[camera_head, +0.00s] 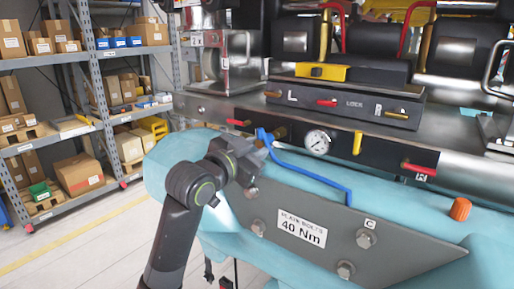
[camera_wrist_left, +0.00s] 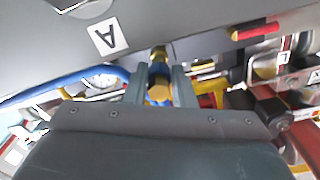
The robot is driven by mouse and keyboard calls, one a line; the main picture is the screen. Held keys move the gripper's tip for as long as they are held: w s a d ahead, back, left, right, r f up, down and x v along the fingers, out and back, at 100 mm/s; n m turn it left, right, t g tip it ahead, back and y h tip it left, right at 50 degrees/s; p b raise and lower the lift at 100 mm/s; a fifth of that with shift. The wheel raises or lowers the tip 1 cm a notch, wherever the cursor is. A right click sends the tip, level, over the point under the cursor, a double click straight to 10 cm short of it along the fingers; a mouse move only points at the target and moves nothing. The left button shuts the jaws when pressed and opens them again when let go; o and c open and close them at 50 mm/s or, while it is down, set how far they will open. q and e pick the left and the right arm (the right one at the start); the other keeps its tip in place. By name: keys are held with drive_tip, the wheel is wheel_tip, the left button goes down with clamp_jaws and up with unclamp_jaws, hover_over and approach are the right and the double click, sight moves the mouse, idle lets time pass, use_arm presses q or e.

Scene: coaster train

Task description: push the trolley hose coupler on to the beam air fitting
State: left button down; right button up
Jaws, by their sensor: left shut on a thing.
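My left gripper (camera_head: 262,142) reaches up to the front of the grey beam, beside the pressure gauge. A brass piece, seemingly the beam air fitting (camera_wrist_left: 158,52), is in line just beyond the coupler. I cannot tell whether they touch. In the head view the brass fitting (camera_head: 280,131) shows just right of the gripper, and the coupler is mostly hidden. The blue hose (camera_head: 305,169) runs from the gripper down to the right. My right gripper is not in view.
The gauge (camera_head: 317,143) sits close right of the gripper. Red and yellow levers (camera_head: 357,143) stick out along the beam. Below is a grey plate (camera_head: 330,236) with bolts over a teal body. An orange cap (camera_head: 460,209) stands at right. Shelves with boxes are at left.

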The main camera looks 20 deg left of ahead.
use_arm(q)
drive_tip(key=shift+w+d+r, duration=0.1)
drive_tip(key=shift+w+d, duration=0.05)
drive_tip(key=shift+w, duration=0.25)
drive_tip(key=c, duration=1.6)
unclamp_jaws()
drive_tip(key=o, duration=0.5)
drive_tip(key=shift+w+d, duration=0.1)
drive_tip(key=shift+w, duration=0.05)
drive_tip(key=shift+c, duration=0.2)
drive_tip(key=b+v, duration=1.5)
drive_tip(key=v, duration=0.2)
drive_tip(key=shift+s+b, duration=0.2)
drive_tip(key=shift+b, duration=0.1)
